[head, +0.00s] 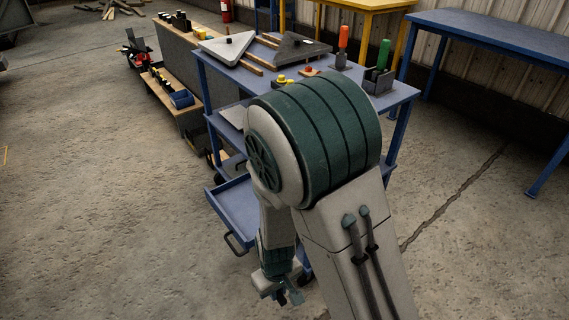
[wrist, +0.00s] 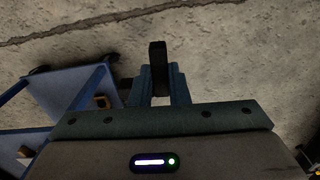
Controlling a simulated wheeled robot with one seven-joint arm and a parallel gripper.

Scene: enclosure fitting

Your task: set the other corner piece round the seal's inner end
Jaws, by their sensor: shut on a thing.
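My gripper (wrist: 160,84) is shut on a small black piece (wrist: 158,60), which stands up between the two blue-grey fingers in the wrist view. I cannot tell from its visible end whether it is the corner piece. In the head view my gripper (head: 289,296) hangs low over the floor, in front of the blue trolley (head: 237,205) and below its top. The seal and its inner end cannot be made out. My arm hides part of the trolley top. A white triangular-looking panel (head: 226,46) and a dark grey one (head: 299,47) lie on that top.
Orange-handled (head: 343,40) and green-handled (head: 384,54) tools stand at the trolley top's right. Small yellow parts (head: 284,80) lie near its middle. A low wooden shelf (head: 172,98) with bins stands behind left. A blue table (head: 490,33) is at right. Concrete floor is clear at left.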

